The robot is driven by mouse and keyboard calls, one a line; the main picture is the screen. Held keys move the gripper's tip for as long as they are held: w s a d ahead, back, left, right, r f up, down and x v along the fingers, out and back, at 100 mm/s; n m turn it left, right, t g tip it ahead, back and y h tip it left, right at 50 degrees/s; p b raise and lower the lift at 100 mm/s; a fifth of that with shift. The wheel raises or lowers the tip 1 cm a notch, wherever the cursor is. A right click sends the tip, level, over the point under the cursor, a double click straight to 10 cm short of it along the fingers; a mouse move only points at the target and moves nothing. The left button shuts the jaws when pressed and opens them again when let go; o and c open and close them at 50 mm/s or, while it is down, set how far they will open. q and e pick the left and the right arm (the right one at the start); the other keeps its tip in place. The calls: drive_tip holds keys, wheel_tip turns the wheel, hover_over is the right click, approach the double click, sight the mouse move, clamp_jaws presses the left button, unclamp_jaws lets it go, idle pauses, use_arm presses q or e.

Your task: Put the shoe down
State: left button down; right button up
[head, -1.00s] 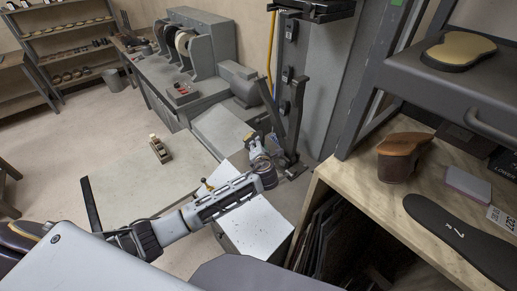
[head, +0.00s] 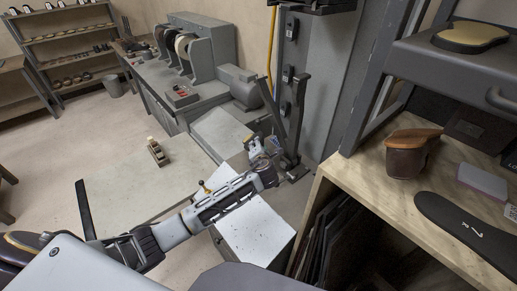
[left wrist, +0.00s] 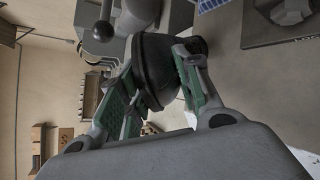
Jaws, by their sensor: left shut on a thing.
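My left arm reaches from the lower left of the head view, and its gripper (head: 256,150) is small at the far end, above the floor side of the grey workbench. In the left wrist view my left gripper (left wrist: 150,88) has its green-padded fingers closed around a dark, rounded shoe (left wrist: 156,66). One finger lies on each side of the shoe. The shoe is off any surface as far as I can tell; most of it is hidden by the fingers or too small in the head view. My right gripper is not in view.
A wooden shelf (head: 342,178) at right holds a brown shoe-like piece (head: 406,157) and a black sole (head: 465,228). A grey box (head: 262,228) stands below my forearm. A light table (head: 135,185) with a small tool (head: 156,151) has much bare top.

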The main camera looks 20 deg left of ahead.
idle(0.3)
use_arm(q)
drive_tip(key=c, duration=1)
unclamp_jaws()
drive_tip(key=shift+s, duration=0.1)
drive_tip(key=v, duration=1.2)
